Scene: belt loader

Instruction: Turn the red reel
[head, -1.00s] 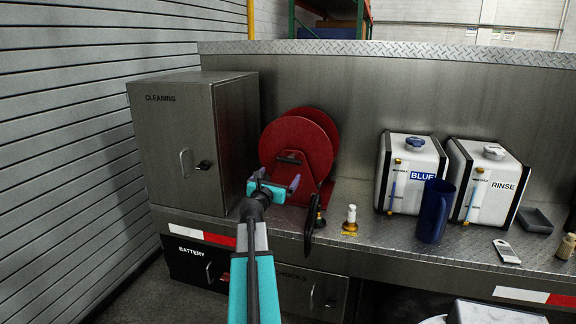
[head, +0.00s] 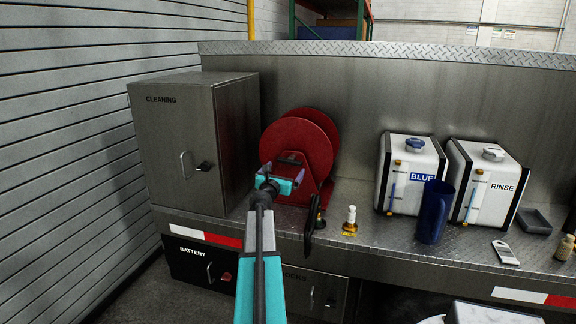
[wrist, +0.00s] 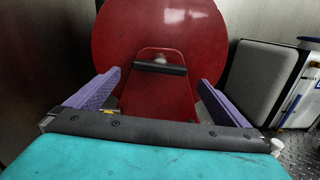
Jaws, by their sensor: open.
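The red reel (head: 312,135) stands upright on the metal deck beside the grey cabinet. In the wrist view the reel's round disc (wrist: 200,25) fills the upper middle, with a red bracket and a black bar handle (wrist: 160,69) in front of it. My gripper (head: 283,173) is in front of the reel's lower part, empty. Its two purple fingers are wide apart in the wrist view (wrist: 158,88), one on each side of the red bracket. The black handle lies between and slightly beyond the fingertips; I cannot tell whether anything touches.
The grey CLEANING cabinet (head: 172,145) stands close on the left. A black lever (head: 309,222) and a brass valve (head: 350,219) are right of the reel. A blue jug (head: 434,212) and the BLUE (head: 397,192) and RINSE (head: 495,195) tanks stand farther right.

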